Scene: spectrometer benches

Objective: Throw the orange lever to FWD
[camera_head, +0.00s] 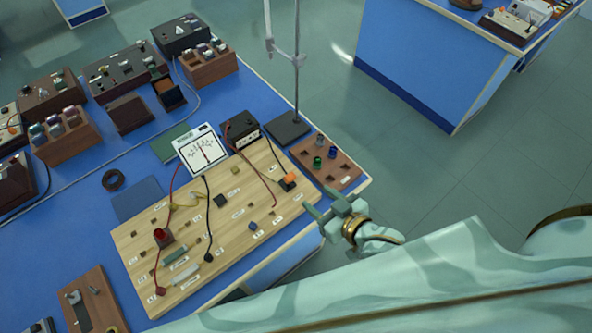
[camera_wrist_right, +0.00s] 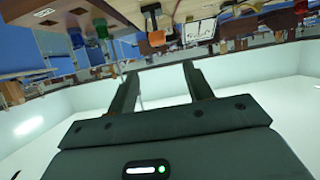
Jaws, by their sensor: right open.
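The orange lever (camera_head: 291,178) sits on a small dark base near the right end of the pale wooden board (camera_head: 235,212). An orange piece (camera_wrist_right: 156,38), seemingly the same lever, shows ahead of the fingers in the right wrist view. The FWD marking is too small to read. My right gripper (camera_head: 319,202) is open and empty, just off the board's right corner, apart from the lever and to its lower right. Its two fingers also show spread in the right wrist view (camera_wrist_right: 160,75). My left gripper is not in view.
A brown panel (camera_head: 341,180) with green and blue knobs lies right of the lever, near the bench edge. A stand (camera_head: 288,130), a black box (camera_head: 241,128) and a meter (camera_head: 201,150) stand behind. Red and black wires cross the board.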

